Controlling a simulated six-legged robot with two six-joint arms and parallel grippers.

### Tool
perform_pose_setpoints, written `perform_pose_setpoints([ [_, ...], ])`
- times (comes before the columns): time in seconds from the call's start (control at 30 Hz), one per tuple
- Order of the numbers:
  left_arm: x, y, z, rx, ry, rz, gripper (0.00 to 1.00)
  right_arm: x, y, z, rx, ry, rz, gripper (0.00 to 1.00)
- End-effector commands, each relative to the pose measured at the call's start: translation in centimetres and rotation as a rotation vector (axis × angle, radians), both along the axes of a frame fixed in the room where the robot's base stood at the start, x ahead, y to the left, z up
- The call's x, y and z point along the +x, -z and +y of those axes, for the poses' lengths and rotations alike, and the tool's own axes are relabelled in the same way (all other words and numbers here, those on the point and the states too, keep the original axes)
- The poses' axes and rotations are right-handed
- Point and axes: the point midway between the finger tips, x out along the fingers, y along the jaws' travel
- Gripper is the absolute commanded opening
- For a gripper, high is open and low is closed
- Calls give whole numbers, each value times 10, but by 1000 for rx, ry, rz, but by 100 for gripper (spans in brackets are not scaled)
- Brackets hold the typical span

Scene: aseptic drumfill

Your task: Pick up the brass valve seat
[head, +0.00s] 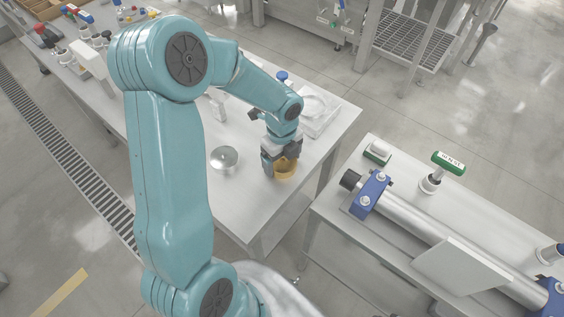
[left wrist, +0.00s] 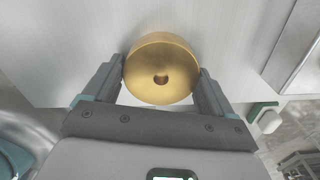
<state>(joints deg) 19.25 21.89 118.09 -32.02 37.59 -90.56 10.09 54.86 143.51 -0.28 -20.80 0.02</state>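The brass valve seat (head: 285,171) is a round gold-coloured piece near the front right edge of the white table. In the left wrist view it shows as a disc (left wrist: 160,68) with a small dark hole in its middle. My left gripper (head: 283,160) reaches down over it. In the left wrist view the fingers of the left gripper (left wrist: 161,68) lie against the disc's two opposite sides, shut on it. I cannot tell whether the seat rests on the table or hangs just above it. My right gripper is not in view.
A shiny metal bowl (head: 225,159) stands left of the gripper on the white table (head: 244,205). A white tray (head: 318,117) lies behind it. Across a gap at right, another bench holds a steel cylinder (head: 425,238) in blue clamps and a green-handled tool (head: 449,163).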

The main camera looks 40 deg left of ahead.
Motion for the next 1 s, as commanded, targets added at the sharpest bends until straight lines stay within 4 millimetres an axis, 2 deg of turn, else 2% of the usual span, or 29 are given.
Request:
perform_pose_setpoints([
  [0.03,0,0,0,0,0,0,67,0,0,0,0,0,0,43],
  [0.1,0,0,0,0,0,0,46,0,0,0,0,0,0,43],
  [0.4,1,-2,0,1,-1,-2,46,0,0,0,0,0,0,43],
  [0.57,1,-14,1,3,-3,-4,46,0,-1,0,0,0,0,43],
  [0.77,2,-53,1,3,-1,-8,46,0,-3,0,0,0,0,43],
  [1.0,1,-125,0,2,-1,-10,46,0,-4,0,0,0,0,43],
])
